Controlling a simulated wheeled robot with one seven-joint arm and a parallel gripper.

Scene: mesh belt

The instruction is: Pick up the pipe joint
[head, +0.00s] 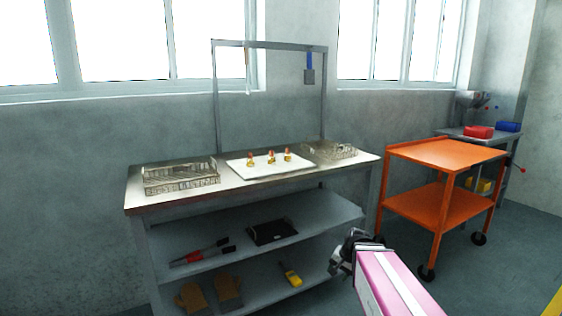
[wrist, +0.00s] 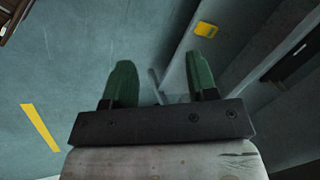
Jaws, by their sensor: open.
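My gripper (head: 345,248) is in front of the bench's right end, well away from the tray and lower than the bench top. In the wrist view my gripper (wrist: 160,84) shows two green fingers spread apart with nothing between them. No fitting shows in the wrist view.
Wire baskets stand left (head: 181,178) and right (head: 331,150) of the tray on the workbench (head: 150,203). Its lower shelves hold gloves (head: 228,290), a yellow tool (head: 291,274) and a black tray (head: 272,232). An orange cart (head: 445,153) stands right. A metal frame rises behind the bench.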

